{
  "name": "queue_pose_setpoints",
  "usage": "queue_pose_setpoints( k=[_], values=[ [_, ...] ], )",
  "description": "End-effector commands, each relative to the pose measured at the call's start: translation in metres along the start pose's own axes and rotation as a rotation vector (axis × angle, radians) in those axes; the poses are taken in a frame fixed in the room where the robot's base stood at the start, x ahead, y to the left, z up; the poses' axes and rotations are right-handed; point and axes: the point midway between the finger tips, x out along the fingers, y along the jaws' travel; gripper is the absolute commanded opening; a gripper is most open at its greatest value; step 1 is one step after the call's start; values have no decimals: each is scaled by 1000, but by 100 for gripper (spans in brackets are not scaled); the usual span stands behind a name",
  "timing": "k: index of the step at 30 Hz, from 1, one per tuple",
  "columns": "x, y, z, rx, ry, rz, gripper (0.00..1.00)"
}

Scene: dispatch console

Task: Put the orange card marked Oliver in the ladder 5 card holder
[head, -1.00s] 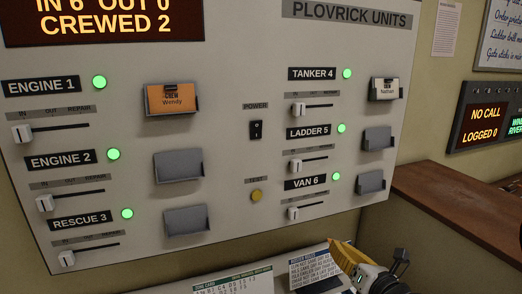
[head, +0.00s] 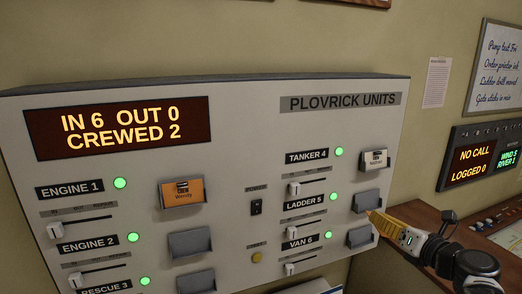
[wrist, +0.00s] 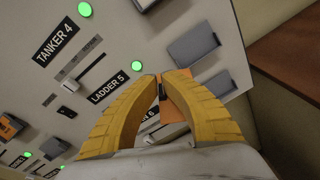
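My gripper (head: 377,217), with yellow fingers, is just right of the ladder 5 and van 6 holders in the head view. In the wrist view its fingers (wrist: 162,78) close on an orange card (wrist: 152,118) with a black clip-like part. The card is mostly hidden between the fingers and its name cannot be read. The ladder 5 card holder (head: 367,202) is a grey, empty tray on the panel, level with the LADDER 5 label. It also shows in the wrist view (wrist: 193,43), beyond the fingertips and apart from them.
The empty van 6 holder (head: 360,237) is just below, close to my fingers. A white card sits in the tanker 4 holder (head: 374,160). An orange Wendy card (head: 183,191) is in the engine 1 holder. Sliders are left of the holders; a brown desk (head: 415,215) stands right.

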Motion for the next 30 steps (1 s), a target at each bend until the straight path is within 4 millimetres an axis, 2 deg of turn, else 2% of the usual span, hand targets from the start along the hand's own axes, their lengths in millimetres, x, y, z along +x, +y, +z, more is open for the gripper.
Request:
queue_pose_setpoints(
  k=[1, 6, 12, 15, 21, 30],
  values=[
    [-5, 2, 26, 1, -2, -3, 0],
    [-13, -1, 81, 0, -1, -2, 0],
    [-21, -8, 134, 0, -1, -2, 0],
    [-23, -11, 151, 0, 0, -1, 0],
    [-25, -14, 166, 0, 0, -1, 0],
    [-25, -15, 166, 0, 0, -1, 0]
  ],
)
